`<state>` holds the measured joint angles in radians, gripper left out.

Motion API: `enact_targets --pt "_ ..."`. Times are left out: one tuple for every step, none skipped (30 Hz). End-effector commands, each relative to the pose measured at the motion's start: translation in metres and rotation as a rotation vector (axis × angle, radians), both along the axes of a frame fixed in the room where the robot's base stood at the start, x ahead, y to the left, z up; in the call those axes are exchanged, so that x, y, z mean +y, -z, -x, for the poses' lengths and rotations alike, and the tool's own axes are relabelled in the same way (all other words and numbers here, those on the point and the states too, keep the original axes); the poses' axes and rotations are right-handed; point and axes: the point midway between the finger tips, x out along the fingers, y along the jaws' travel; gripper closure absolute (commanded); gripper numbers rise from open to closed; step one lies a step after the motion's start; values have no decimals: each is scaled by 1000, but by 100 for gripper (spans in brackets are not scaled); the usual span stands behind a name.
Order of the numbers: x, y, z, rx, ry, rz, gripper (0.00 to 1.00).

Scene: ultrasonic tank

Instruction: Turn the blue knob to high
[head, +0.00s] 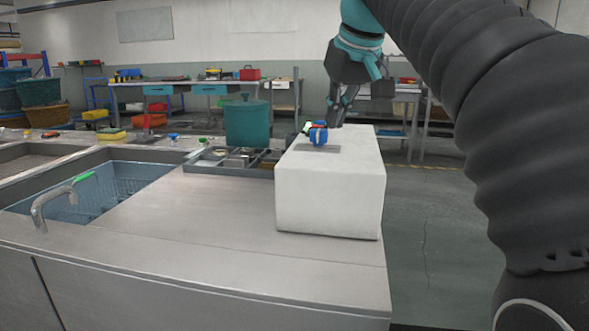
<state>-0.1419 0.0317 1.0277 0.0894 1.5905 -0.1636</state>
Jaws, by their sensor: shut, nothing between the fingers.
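The blue knob (318,136) stands on a dark flat plate (319,148) on top of a white block (330,195). The block sits at the right end of a metal counter. Small red and white parts show beside the knob's upper left; the knob's setting is too small to read. My gripper (337,122) points down just behind and to the right of the knob. Its fingers are shut with nothing between them. I cannot tell whether the fingertips touch the knob.
A blue basket (100,195) sits in a sink at the left, with a curved metal handle (50,205) in front. A teal bin (247,123) and a divided tray (225,160) stand left of the block. The counter before the tray is bare. Open floor lies right of the block.

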Motion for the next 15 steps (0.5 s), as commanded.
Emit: enact_targets --pt "0 10 0 0 0 0 100" --pt "0 12 0 0 -1 0 100" --pt "1 15 0 -1 -1 -1 100" --pt "1 17 0 -1 -2 0 100" --pt "1 19 1 -1 -2 0 100" --pt "1 20 0 -1 -2 0 100" --pt "1 21 0 -1 -2 0 100" --pt "1 22 0 -1 -1 -1 100" --pt "1 23 0 -1 -1 -1 100" --pt "1 23 0 -1 -1 -1 100" --pt "1 24 0 -1 -1 -1 100" --pt "1 24 0 -1 -1 -1 100" --pt "1 24 0 -1 -1 -1 100" --pt "1 24 0 -1 -1 -1 100" --pt "1 24 0 -1 -1 -1 100"
